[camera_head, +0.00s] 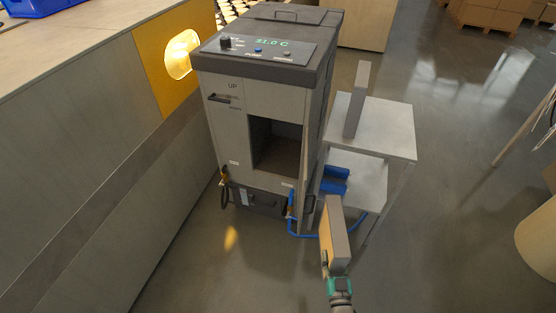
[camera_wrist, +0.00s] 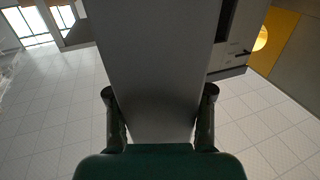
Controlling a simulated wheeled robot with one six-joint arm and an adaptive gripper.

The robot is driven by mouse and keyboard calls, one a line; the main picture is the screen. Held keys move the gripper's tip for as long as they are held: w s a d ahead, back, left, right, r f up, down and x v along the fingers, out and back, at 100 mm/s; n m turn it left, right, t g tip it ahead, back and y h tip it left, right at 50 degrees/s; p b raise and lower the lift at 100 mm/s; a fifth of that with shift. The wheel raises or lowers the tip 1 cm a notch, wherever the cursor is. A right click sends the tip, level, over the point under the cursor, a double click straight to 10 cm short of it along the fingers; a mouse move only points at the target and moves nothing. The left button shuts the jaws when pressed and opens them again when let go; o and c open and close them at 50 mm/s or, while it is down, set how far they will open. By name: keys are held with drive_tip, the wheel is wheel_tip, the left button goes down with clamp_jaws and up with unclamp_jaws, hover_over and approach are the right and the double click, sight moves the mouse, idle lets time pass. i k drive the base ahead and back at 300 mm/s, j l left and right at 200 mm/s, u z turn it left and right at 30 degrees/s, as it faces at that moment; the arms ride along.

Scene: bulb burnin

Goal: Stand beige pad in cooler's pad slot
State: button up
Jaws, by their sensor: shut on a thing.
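In the wrist view the pad (camera_wrist: 158,60) looks grey and fills the middle between both fingers of my gripper (camera_wrist: 159,92). The cooler (camera_head: 226,133) is a grey cabinet with a display on top, left of and beyond the pad. Its front opening (camera_head: 277,150) is dark and looks empty, with a door (camera_head: 306,178) swung open at right. I cannot make out a pad slot.
A two-level metal stand (camera_head: 385,128) is right of the cooler, with another grey pad (camera_head: 357,100) upright on top and a blue object (camera_head: 335,181) below. A blue hose (camera_head: 304,234) is at the cooler's foot. A counter (camera_head: 90,165) runs along the left.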

sight(286, 156)
drive_tip(key=j+u, duration=0.1)
drive_tip(key=u, duration=0.15)
drive_tip(key=i+j+u, duration=0.1)
drive_tip(key=i, duration=0.35)
drive_tip(key=i+j+u, duration=0.1)
drive_tip(key=i+j, duration=0.15)
drive_tip(key=i, duration=0.2)
drive_tip(key=i+j+u, duration=0.1)
drive_tip(key=i, duration=0.35)
